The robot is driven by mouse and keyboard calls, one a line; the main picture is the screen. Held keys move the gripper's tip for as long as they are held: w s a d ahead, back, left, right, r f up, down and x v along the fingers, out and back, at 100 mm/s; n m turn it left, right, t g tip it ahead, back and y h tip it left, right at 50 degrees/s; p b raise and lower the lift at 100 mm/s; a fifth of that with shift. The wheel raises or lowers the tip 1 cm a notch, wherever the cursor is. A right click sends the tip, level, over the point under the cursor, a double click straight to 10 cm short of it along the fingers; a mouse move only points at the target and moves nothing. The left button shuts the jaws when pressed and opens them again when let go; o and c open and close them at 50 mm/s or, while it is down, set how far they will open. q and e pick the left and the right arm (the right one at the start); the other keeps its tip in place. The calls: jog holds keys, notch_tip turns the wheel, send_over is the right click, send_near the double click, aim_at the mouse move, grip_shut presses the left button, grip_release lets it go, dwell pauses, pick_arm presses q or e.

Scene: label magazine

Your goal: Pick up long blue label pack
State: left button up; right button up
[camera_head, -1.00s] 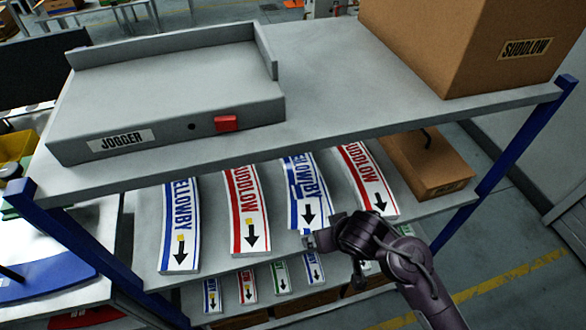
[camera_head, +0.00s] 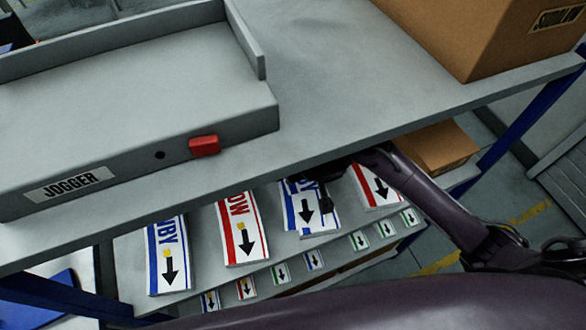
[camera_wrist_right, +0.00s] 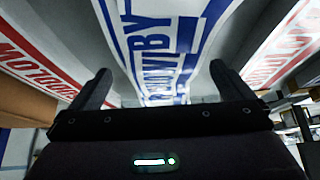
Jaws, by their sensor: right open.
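One blue pack (camera_head: 168,262) is at the left end. The other blue pack (camera_head: 306,216) is third from the left, partly covered by my right gripper. My right gripper (camera_wrist_right: 161,84) is open and empty. In the right wrist view, this second blue pack (camera_wrist_right: 150,52) runs between and beyond the two fingers, and I see no contact. In the head view, the upper shelf edge and the arm hide most of the gripper. My left gripper is not in view.
Long red packs (camera_head: 240,235) (camera_head: 378,188) flank that blue pack. Small label packs (camera_head: 281,273) lie on a lower tier. The upper shelf (camera_head: 350,75) overhangs, carrying the grey jogger (camera_head: 120,120) and a cardboard box (camera_head: 480,35). Another box (camera_head: 436,148) sits right on the middle shelf.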

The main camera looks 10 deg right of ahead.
jog(key=x, duration=0.2)
jog(key=b+x, duration=0.1)
jog(key=x, duration=0.1)
jog(key=shift+w+d+f+b, duration=0.15)
jog(key=shift+w+d+b, duration=0.05)
jog(key=shift+w+b, duration=0.1)
jog(key=shift+w+f, duration=0.15)
jog(key=shift+f, duration=0.2)
jog(key=shift+a, duration=0.1)
jog(key=c, duration=1.1)
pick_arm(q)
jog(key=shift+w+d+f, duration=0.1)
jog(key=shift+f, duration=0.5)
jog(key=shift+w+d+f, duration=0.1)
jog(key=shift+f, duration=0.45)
pick_arm(e)
jog(key=shift+w+r, duration=0.1)
jog(key=shift+c, duration=0.5)
